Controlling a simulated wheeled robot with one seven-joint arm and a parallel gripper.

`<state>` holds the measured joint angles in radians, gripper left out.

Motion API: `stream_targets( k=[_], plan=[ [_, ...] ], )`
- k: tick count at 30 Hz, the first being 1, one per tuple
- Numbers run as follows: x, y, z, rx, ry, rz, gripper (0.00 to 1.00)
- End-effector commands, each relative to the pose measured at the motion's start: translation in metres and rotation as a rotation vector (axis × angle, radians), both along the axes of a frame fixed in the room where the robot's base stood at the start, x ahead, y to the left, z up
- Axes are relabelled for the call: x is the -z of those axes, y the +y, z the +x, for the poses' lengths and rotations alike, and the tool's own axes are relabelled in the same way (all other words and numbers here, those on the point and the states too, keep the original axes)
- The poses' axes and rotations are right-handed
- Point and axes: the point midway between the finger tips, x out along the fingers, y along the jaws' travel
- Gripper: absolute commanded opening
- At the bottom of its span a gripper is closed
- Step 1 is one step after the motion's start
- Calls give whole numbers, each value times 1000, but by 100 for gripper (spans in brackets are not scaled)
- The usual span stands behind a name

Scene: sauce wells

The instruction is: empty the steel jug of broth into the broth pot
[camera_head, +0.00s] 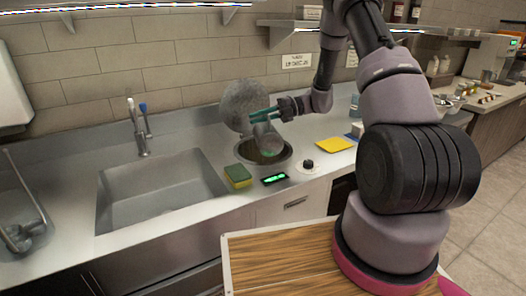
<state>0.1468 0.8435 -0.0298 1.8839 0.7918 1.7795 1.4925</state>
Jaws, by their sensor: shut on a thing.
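The steel jug (265,134) is a small grey vessel, tilted, in the head view. The lower end of the jug overlaps the pot's opening in the picture. A pale greenish patch shows at the jug's lower end; I cannot tell whether it is broth.
A round grey disc (240,100), perhaps a lid, stands behind the pot. A green-yellow sponge (238,177), a small lit display (275,179), a black knob (308,164) and a yellow cloth (334,145) lie around it. A sink (160,190) is at left.

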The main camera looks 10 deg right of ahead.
Motion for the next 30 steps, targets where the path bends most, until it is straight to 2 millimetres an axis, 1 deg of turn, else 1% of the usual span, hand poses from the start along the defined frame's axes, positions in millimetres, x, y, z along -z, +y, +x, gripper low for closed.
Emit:
stream_targets(
  k=[30],
  plan=[
    [-8, 0, 33, 0, 239, 1, 0]
  ],
)
